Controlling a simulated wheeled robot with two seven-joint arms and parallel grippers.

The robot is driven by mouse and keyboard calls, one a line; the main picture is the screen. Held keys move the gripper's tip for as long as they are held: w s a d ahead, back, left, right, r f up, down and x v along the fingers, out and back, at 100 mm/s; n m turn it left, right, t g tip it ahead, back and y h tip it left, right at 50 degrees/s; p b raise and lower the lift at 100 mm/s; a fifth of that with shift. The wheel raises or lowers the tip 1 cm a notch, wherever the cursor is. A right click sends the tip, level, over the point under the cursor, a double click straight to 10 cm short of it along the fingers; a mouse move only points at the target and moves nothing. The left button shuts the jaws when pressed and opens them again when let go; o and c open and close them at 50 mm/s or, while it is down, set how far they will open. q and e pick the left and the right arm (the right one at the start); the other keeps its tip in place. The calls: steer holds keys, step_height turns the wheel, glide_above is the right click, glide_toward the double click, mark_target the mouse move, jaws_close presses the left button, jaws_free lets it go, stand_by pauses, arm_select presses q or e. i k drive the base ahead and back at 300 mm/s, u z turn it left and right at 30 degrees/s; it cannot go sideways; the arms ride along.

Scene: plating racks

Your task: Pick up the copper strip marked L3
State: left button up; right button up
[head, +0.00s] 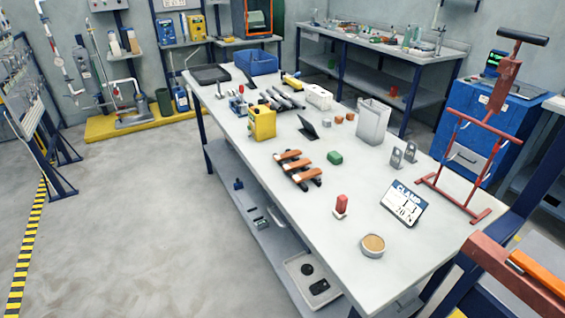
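Several copper-coloured strips (293,166) lie side by side across a dark holder near the middle of the long white table (300,215). Their markings are too small to read, so I cannot tell which is L3. A red plating rack (483,130) with hooks and a dark top handle stands upright at the table's right end. Neither of my grippers is in view.
A yellow box (263,122), a green block (334,158), a clear container (373,122), a red-topped item (341,205), a small round dish (373,245) and a tilted "CLAMP" sign (404,204) stand on the table. A red beam (510,275) fills the lower right. The left floor is open.

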mark_target(291, 154)
steer(key=u, duration=1)
steer(key=i, duration=3.6)
steer(key=z, duration=3.15)
